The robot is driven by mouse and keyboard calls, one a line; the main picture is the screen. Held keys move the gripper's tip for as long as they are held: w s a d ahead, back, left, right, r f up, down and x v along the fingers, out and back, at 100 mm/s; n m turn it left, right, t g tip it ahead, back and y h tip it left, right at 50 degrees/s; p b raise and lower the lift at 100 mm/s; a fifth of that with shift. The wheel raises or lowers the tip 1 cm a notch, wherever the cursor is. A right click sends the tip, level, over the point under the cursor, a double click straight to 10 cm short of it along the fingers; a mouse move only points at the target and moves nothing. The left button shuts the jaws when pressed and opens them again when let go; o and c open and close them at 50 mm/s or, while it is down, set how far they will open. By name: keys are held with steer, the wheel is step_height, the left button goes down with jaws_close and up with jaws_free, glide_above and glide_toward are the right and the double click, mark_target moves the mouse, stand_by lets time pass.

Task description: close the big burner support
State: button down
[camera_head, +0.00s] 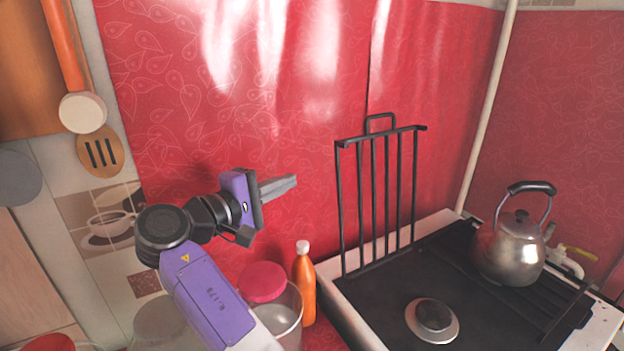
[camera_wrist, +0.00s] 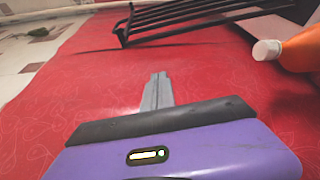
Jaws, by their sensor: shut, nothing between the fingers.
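The big burner support (camera_head: 386,195) is a black barred grate. It stands upright on the left part of the stove (camera_head: 385,300), against the red oilcloth wall. In the wrist view the support (camera_wrist: 190,18) shows at the top, ahead of my gripper. My gripper (camera_head: 294,182) is to the left of the support, at about the height of its upper half, and apart from it. Its fingers (camera_wrist: 157,78) are shut together with nothing between them. A round burner (camera_head: 434,318) lies uncovered on the stove top in front of the upright support.
A metal kettle (camera_head: 512,250) stands on the stove's right part, over a flat grate. An orange bottle (camera_head: 304,290) and a glass jar with a pink lid (camera_head: 263,282) stand left of the stove, below my gripper. Utensils (camera_head: 83,112) hang at the far left.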

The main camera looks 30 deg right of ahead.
steer(key=d+p, duration=0.3)
steer(key=d, duration=0.6)
steer(key=shift+d, duration=0.25)
steer(key=shift+r, duration=0.1)
stand_by(0.4)
